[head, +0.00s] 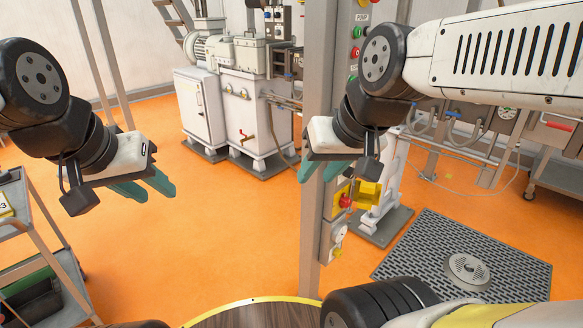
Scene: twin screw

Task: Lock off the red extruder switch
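A red rotary switch (346,201) on a yellow plate is mounted low on the grey post, below and right of my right gripper. A yellow part (369,193) shows beside it, partly behind my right wrist. My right gripper (325,172) has teal fingers pointing down; they are apart, with nothing seen between them, and it appears nearer to me than the switch. My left gripper (146,189) is at the left over the orange floor, its teal fingers apart and empty. I cannot make out a separate lock. A smaller grey-and-yellow fitting (338,240) sits below the switch.
The grey post (316,230) carries push buttons (357,32) higher up. A metal cart (50,240) stands at the left edge. White machines (242,110) stand at the back. A dark floor grating (430,262) lies at right. The orange floor between cart and post is clear.

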